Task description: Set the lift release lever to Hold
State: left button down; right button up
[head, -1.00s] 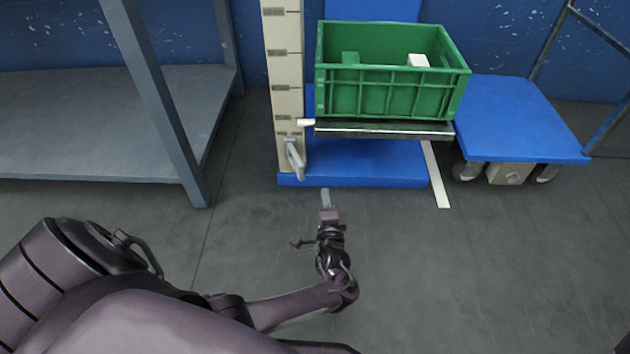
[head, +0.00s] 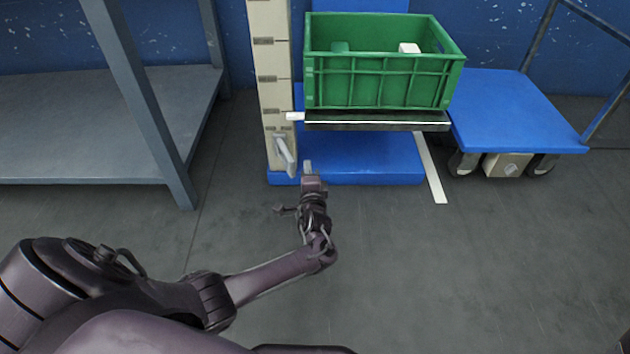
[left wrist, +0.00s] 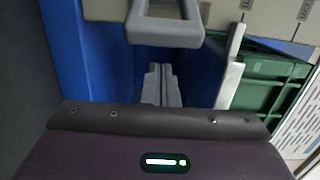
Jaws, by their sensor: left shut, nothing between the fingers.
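The grey lift release lever (head: 286,153) hangs at a slant low on the front of the pale lift column (head: 271,80). In the left wrist view a grey loop-shaped handle (left wrist: 165,28), which looks like this lever, crosses the top of the picture. My left gripper (head: 308,166) is shut and empty, just right of the lever and in front of the blue lift base (head: 365,165). Its closed fingers (left wrist: 160,78) point toward the base, below the handle in the wrist view, with a gap between them. No Hold marking is readable. My right gripper is not in view.
A green crate (head: 380,88) with a white block (head: 409,48) inside stands on the lift platform (head: 375,125), right above the gripper. A grey shelf (head: 80,120) is at left and a blue cart (head: 515,115) at right. The floor in front is clear.

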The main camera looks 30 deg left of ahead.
aim_at(289, 168)
pick_arm(q)
jog(key=shift+s+a+r, duration=0.1)
jog(key=shift+s+a, duration=0.2)
jog(key=shift+s, duration=0.2)
jog(key=shift+s+a+r, duration=0.1)
jog(key=shift+s+a, duration=0.15)
jog(key=shift+s, duration=0.2)
jog(key=shift+s+a+r+m+t+h+p, duration=0.2)
jog(key=shift+s+a+m+t+h+p, duration=0.35)
jog(key=shift+h+p, duration=0.5)
jog(key=s+m+h+p, duration=0.1)
jog(key=s+a+m+t+h+p, duration=0.1)
jog(key=p, duration=0.1)
jog(key=shift+a+m+t+h, duration=0.2)
jog(key=shift+m+t+h, duration=0.05)
jog(key=s+a+m+h, duration=0.3)
jog(key=a+m+h, duration=0.2)
jog(key=h, duration=0.3)
jog(key=shift+s+a+f+t+h, duration=0.2)
jog(key=shift+a+t+h, duration=0.2)
jog(key=shift+a, duration=0.05)
jog(key=shift+a, duration=0.2)
